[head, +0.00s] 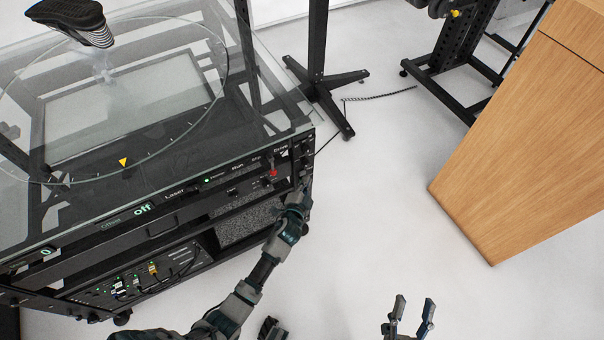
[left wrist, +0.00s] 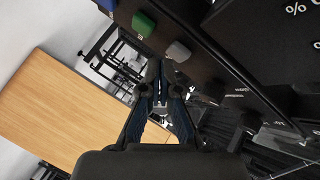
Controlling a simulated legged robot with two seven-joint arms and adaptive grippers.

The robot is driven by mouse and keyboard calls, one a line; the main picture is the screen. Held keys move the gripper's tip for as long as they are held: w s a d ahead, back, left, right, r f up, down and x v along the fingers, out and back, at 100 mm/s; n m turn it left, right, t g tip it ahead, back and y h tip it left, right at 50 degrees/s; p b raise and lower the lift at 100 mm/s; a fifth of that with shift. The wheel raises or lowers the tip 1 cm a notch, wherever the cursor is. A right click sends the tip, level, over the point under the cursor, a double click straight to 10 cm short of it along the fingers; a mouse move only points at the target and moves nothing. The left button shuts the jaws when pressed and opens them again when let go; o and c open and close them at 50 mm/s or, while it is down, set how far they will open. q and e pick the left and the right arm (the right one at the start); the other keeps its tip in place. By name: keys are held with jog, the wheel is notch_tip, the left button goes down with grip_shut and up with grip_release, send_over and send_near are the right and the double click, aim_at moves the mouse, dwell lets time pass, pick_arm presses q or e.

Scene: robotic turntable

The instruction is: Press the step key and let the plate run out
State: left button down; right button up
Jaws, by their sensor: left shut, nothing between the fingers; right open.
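The round glass plate (head: 190,135) lies on the turntable cabinet, with a dark shoe (head: 75,20) above it and a yellow triangle marker (head: 123,162) at its front rim. The control panel (head: 140,228) runs along the cabinet's front edge, with a red control (head: 272,173) near its right end. My left gripper (head: 303,188) is shut and empty at that right end. In the left wrist view its fingertips (left wrist: 157,68) are close to a grey key (left wrist: 178,51), with a green key (left wrist: 143,24) beyond; contact cannot be told. My right gripper (head: 411,310) is open and empty over the floor.
Below are lit connectors with cables (head: 140,275). A wooden block-shaped piece of furniture (head: 520,130) stands at right. A black stand (head: 325,90) is behind the cabinet's corner.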

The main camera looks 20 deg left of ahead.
pick_arm(q)
jog(key=shift+w+a+r, duration=0.15)
jog(key=shift+w+r, duration=0.05)
jog(key=shift+w, duration=0.05)
dwell(0.8)
